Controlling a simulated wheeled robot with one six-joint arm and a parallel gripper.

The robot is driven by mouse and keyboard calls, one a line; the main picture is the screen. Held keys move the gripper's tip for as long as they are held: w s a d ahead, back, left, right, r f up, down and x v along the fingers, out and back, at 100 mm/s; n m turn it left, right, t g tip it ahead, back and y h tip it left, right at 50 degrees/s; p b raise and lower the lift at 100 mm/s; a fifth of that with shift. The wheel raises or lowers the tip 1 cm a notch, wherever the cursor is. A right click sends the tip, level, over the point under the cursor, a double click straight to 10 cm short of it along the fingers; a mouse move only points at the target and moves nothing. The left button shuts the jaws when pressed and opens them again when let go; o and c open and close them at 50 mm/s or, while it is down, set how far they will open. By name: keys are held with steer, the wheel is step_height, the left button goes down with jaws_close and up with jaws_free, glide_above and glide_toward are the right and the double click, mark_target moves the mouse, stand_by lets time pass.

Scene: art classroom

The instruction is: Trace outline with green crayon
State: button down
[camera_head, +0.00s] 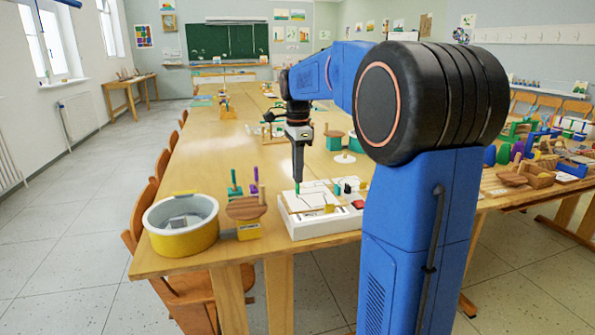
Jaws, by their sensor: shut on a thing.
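My gripper (298,176) points down over the near part of the table and is shut on a slim green crayon (297,188). The crayon stands roughly upright, its lower end at or just above a white drawing sheet (309,199). I cannot tell whether it touches the sheet. The sheet lies on a white tray or box (318,224) at the table's front edge. Dark lines show on the sheet, but the outline is too small to read. Small green, black, yellow and red pieces sit toward the tray's right side.
A yellow-and-grey tub (181,236) and a round wooden piece on a yellow base (248,230) stand left of the tray. Green and purple pegs (234,184) stand behind them. Wooden toys crowd the right table. The long table (205,160) has bare wood at left.

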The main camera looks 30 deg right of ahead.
steer(key=shift+f, duration=0.35)
steer(key=shift+s+d, duration=0.35)
steer(key=shift+d, duration=0.85)
steer(key=shift+s+d, duration=0.35)
steer(key=shift+d, duration=0.9)
steer(key=shift+s+d, duration=0.35)
steer(key=shift+d, duration=0.85)
stand_by(4.0)
